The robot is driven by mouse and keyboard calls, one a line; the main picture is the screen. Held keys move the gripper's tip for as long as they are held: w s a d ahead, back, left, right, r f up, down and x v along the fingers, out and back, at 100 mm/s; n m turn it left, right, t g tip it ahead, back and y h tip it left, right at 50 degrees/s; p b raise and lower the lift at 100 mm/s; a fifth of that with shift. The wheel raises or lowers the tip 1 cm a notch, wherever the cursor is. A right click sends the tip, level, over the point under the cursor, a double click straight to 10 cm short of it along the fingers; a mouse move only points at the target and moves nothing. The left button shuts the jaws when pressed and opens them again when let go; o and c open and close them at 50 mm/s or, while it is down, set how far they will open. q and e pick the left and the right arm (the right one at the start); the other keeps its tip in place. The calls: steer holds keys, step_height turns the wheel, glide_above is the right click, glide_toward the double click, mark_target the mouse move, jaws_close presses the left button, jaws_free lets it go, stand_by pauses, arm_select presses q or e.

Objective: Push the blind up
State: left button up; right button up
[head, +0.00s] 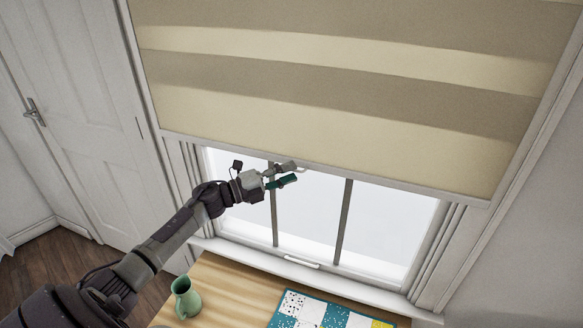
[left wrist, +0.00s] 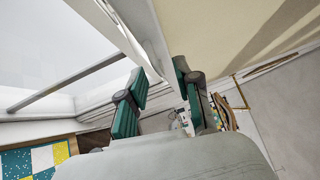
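The blind (head: 340,85) is a beige roller blind with darker bands. It hangs over the upper part of the window (head: 390,225), with its pale bottom bar (head: 400,183) slanting across the head view. My left gripper (head: 294,172) is at the bar, left of its middle. In the left wrist view my left gripper (left wrist: 160,76) has its green-padded fingers apart, one on each side of the bar's white edge (left wrist: 135,45). Firm contact cannot be made out. The blind's fabric (left wrist: 225,25) fills the upper right there. My right gripper is not in view.
Below the window is a wooden table (head: 235,285) with a green pitcher (head: 186,298) and a patchwork quilt (head: 335,316). A window latch (head: 302,262) sits on the lower frame. A white door (head: 85,110) stands at the left. The lower window area is clear.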

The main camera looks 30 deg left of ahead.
arm_select(q)
steer(key=shift+w+d, duration=0.4)
steer(key=shift+w, duration=0.2)
jaws_close()
